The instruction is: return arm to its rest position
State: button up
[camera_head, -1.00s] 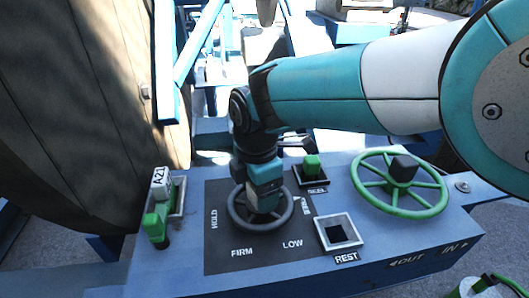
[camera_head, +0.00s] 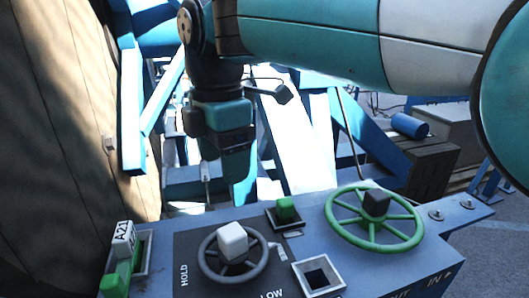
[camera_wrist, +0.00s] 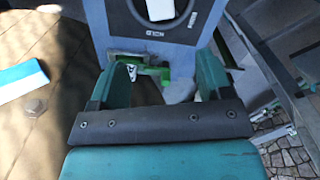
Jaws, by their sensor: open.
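My gripper (camera_head: 240,190) is raised behind the blue control panel (camera_head: 455,222), pointing down and holding nothing. In the wrist view its two teal fingers stand apart with a gap between them (camera_wrist: 165,75). My arm reaches in from the right across the top of the head view. The dark handwheel (camera_head: 238,268) with its pale hub block (camera_head: 232,240) stands on the panel, clear of my gripper. Part of a dark ring and a pale block (camera_wrist: 160,9) show at the top of the wrist view.
A green handwheel (camera_head: 372,240) with a dark hub block stands right on the panel. The large brown reel (camera_head: 70,130) fills the left side.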

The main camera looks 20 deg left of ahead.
dwell(0.3)
jog(key=w+d+m+y, duration=0.2)
jog(key=d+m, duration=0.9)
jog(key=d, duration=1.1)
jog(key=s+d+f+m+y, duration=0.1)
jog(key=s+d+f+m, duration=0.2)
jog(key=s+d+m, duration=0.2)
jog(key=s+d+f+m+y, duration=0.1)
jog(key=s+d+f+m, duration=0.2)
jog(key=s+d+m, duration=0.3)
jog(key=s+d, duration=0.1)
jog(key=s, duration=0.1)
jog(key=shift+s+d+f, duration=0.25)
jog(key=shift+s+d, duration=0.05)
jog(key=shift+s, duration=0.05)
jog(key=shift+c, duration=0.4)
